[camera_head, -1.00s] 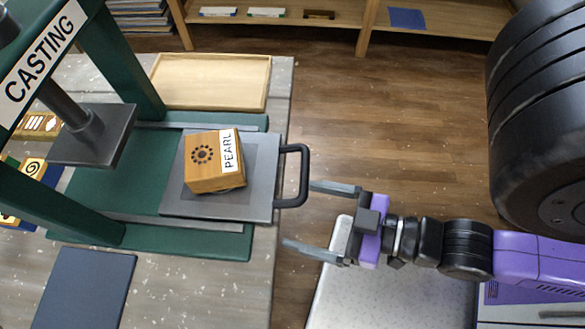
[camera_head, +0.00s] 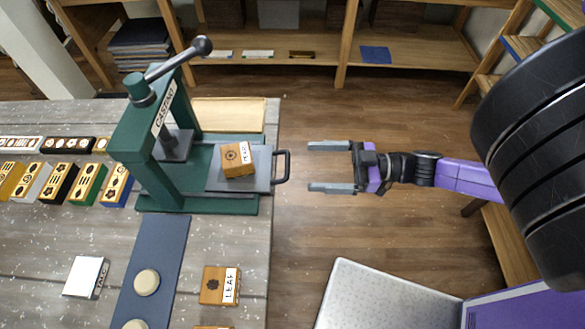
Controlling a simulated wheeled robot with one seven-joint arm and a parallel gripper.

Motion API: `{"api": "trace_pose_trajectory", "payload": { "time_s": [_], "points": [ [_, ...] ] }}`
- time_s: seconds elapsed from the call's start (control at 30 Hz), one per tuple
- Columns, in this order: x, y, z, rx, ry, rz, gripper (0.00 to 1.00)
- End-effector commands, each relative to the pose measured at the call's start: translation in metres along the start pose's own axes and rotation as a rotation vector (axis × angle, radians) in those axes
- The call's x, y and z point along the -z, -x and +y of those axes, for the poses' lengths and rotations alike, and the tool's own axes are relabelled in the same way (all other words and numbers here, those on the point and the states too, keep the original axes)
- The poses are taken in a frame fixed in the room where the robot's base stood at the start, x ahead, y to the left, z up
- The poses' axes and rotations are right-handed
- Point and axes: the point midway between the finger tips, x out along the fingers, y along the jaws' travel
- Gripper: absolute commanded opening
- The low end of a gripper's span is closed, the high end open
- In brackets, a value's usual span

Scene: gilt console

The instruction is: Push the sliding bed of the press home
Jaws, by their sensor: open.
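A wooden block with a PEARL label (camera_head: 238,159) rests on the bed. The bed's black handle (camera_head: 287,167) reaches just past the table's right edge. My gripper (camera_head: 331,167) is open and empty to the right of the handle, pointing left. A gap shows between its fingertips and the handle.
A shallow wooden tray (camera_head: 228,114) lies behind the press. A LEAF block (camera_head: 220,286), a blue mat (camera_head: 156,250) with pale discs and a white TALC block (camera_head: 86,277) lie in front. Several coloured blocks stand at left.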

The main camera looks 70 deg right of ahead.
Motion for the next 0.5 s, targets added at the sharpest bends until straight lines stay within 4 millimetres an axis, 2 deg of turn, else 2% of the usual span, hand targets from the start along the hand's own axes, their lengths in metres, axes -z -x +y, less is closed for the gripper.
{"api": "trace_pose_trajectory", "payload": {
  "time_s": [0.17, 0.5],
  "points": [
    [0.003, -0.01, 0.003, 0.008, -0.006, 0.004, 0.91],
    [0.004, -0.061, 0.002, 0.008, -0.006, 0.004, 0.91]
  ]
}}
